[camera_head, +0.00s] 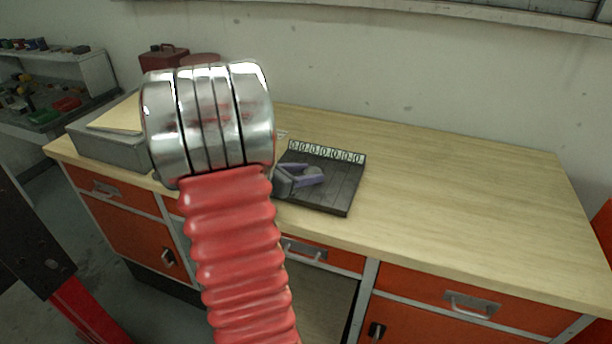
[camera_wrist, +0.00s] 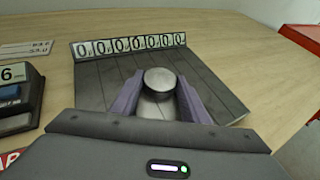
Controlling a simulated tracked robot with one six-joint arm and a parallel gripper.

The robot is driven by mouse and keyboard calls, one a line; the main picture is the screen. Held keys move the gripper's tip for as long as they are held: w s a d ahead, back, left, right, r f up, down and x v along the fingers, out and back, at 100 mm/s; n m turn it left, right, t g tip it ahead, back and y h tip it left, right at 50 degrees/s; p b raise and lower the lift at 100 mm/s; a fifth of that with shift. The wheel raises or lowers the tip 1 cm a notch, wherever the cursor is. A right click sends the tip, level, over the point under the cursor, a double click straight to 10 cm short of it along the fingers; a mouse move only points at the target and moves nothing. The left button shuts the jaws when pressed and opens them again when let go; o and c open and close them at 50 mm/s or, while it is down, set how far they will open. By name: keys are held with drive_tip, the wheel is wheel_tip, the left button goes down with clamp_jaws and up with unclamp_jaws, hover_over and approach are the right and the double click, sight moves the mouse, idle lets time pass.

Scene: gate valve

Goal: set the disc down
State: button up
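The disc (camera_wrist: 160,80) is a small grey metal round with a flat top. It sits between the purple fingertips of my gripper (camera_wrist: 161,92) in the wrist view, with a finger against each side. In the head view the disc (camera_head: 314,171) shows small between the fingers of my gripper (camera_head: 308,175). It is over the dark, grooved board (camera_head: 340,195), which has a row of white "0" tags (camera_head: 326,152) along its back edge. I cannot tell whether the disc touches the board. My fingers hide part of its sides.
The wooden bench top (camera_head: 460,195) is clear to the right of the board. A grey box (camera_head: 110,150) stands at the bench's left end. In the wrist view a dark device showing a "6" (camera_wrist: 16,92) and a white card (camera_wrist: 27,49) lie left of the board.

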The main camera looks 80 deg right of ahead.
drive_tip(key=o, duration=0.4)
drive_tip(key=shift+r, duration=0.15)
drive_tip(key=v, duration=1.2)
idle(0.3)
idle(0.4)
